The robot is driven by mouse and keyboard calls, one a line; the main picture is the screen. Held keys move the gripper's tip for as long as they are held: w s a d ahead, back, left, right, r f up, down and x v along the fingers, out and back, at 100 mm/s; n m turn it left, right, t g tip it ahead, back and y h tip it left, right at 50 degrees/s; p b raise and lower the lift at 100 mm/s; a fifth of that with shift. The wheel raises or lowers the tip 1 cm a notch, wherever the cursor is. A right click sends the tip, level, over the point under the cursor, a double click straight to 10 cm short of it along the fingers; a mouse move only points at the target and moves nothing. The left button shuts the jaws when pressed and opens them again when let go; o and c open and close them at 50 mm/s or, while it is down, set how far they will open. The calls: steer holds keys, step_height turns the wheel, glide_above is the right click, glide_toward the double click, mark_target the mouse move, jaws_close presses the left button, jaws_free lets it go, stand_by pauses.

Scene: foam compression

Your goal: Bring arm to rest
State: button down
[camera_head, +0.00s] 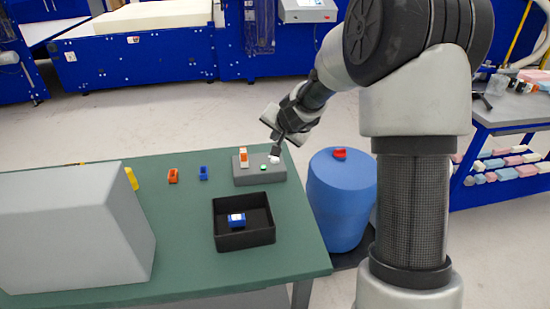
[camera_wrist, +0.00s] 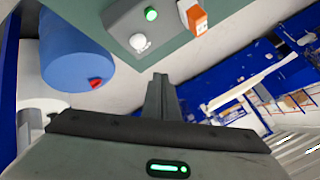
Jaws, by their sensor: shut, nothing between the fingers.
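My gripper (camera_head: 277,147) is above the back right corner of the green table (camera_head: 180,280), near a grey control box (camera_head: 246,178). That view also shows the green button (camera_wrist: 151,14), the white button (camera_wrist: 138,42) and the orange and white piece (camera_wrist: 193,16). Whether the fingertips touch the box is hard to tell, but they look apart from it in the wrist view.
A black tray (camera_head: 245,240) with a blue block (camera_head: 236,220) is in front of the box. Orange (camera_head: 173,176), blue (camera_head: 203,173) and yellow (camera_head: 131,178) pieces stand left. A large grey block (camera_head: 70,235) fills the table's left. A blue barrel (camera_head: 341,205) stands right of the table.

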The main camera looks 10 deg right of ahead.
steer(key=shift+r, duration=0.1)
steer(key=s+a+r+n+g+y+p, duration=0.1)
steer(key=s+a+r+n+p, duration=0.15)
steer(key=s+r, duration=0.65)
steer(key=s+a+r+n+y+p, duration=0.1)
steer(key=s+a+r+n+p, duration=0.2)
steer(key=s+r, duration=0.55)
steer(key=s+d+r+n+g+h+p, duration=0.1)
steer(key=s+d, duration=0.1)
steer(key=s, duration=0.9)
steer(key=s+d+r+n+g+h+p, duration=0.1)
steer(key=s+d+h, duration=0.1)
steer(key=s, duration=0.9)
steer(key=shift+s+d+r+g, duration=0.2)
steer(key=shift+d+g, duration=0.1)
steer(key=shift+d, duration=0.4)
